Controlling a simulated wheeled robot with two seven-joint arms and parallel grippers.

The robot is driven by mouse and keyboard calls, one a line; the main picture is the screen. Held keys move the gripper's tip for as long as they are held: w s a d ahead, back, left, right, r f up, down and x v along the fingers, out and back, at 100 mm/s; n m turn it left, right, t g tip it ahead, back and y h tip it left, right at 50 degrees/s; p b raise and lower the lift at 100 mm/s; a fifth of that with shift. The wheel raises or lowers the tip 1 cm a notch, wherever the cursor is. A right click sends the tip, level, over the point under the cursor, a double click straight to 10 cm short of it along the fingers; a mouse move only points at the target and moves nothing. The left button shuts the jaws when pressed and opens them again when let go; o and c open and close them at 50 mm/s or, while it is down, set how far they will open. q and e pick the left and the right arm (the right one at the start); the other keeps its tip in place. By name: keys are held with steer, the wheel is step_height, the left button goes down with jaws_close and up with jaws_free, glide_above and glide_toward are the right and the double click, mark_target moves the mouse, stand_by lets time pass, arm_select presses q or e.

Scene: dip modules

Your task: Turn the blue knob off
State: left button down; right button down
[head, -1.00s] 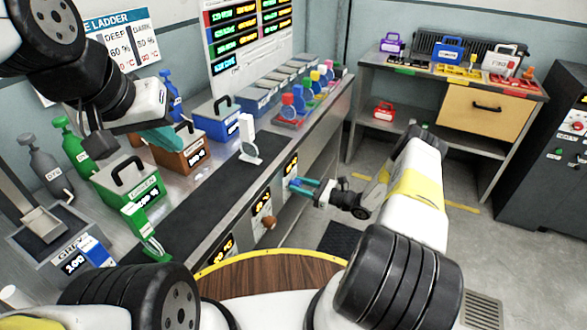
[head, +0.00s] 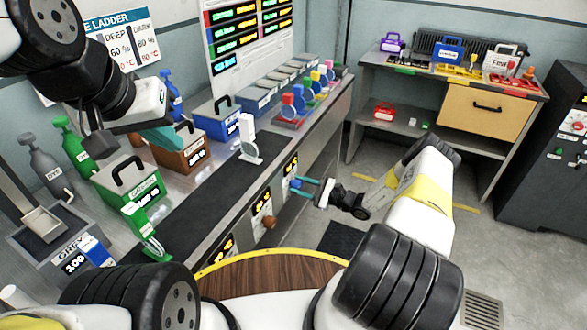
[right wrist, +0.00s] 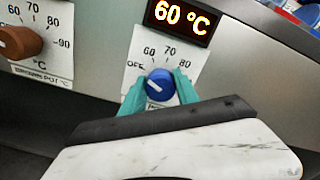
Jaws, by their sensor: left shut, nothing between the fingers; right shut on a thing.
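The blue knob (right wrist: 160,84) is on the counter's front panel, below a display reading 60 °C (right wrist: 182,17). Its dial plate (right wrist: 190,56) is marked OFF, 60, 70 and 80. The knob's white pointer line faces left and slightly up, towards the OFF side. My right gripper (right wrist: 160,90) has its teal fingers shut on either side of the knob. In the head view the knob (head: 296,184) shows small between the fingers of the right gripper (head: 303,187). My left gripper (head: 166,137) is shut and empty above the counter's left part, away from the knob.
A brown knob (right wrist: 20,42) with its own dial sits left of the blue one. Green (head: 128,185), brown (head: 183,150) and blue (head: 215,120) containers stand on the counter.

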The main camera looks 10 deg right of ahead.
steer(key=shift+f+n, duration=0.1)
steer(key=shift+n, duration=1.2)
steer(key=c, duration=0.9)
jaws_free()
steer(key=v, duration=0.8)
steer(key=shift+a, duration=0.1)
